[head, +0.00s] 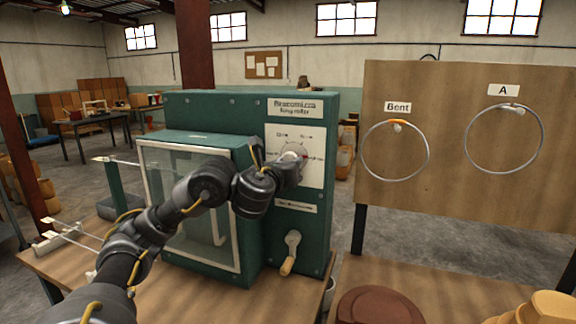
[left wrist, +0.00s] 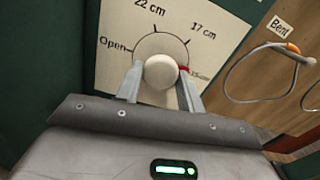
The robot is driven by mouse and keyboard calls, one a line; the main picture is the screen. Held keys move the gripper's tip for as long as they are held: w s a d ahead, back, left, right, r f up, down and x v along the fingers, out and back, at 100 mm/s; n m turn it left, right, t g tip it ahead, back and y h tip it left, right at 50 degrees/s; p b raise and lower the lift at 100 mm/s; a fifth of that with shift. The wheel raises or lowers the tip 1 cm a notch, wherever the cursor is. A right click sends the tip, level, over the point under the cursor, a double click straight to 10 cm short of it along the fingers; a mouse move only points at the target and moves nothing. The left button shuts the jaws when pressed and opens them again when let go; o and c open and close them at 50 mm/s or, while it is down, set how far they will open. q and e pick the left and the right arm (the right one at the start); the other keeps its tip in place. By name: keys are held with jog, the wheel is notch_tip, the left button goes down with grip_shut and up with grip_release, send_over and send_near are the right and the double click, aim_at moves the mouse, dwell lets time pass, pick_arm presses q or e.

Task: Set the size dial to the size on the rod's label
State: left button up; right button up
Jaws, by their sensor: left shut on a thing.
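The size dial (head: 293,150) is on a white plate on the front of the green machine (head: 215,105). In the left wrist view its pale round knob (left wrist: 160,72) sits between the two fingers of my left gripper (left wrist: 160,82), which is shut on it. A red mark shows at the knob's right, towards the partly hidden right-hand label. The scale (left wrist: 120,30) reads "Open", "22 cm" and "17 cm"; the last label is too unclear to read. Thin rods (head: 88,235) lie at the left on a holder; no size label on them is readable. My right gripper is out of view.
Below the dial is a crank with a wooden handle (head: 288,264). A glass-fronted cabinet (head: 190,210) juts out at the left of the machine, behind my left arm. A board (head: 460,190) at the right carries metal rings tagged "Bent" and "A". A brown drum (head: 378,306) stands at the front.

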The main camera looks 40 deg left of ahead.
pick_arm(q)
jog(key=shift+m, duration=0.6)
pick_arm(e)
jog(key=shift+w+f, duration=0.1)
pick_arm(q)
jog(key=shift+m, duration=0.3)
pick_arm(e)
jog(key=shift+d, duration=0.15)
pick_arm(q)
jog(key=o, duration=1)
jog(key=shift+a, duration=0.1)
jog(key=shift+c, duration=0.2)
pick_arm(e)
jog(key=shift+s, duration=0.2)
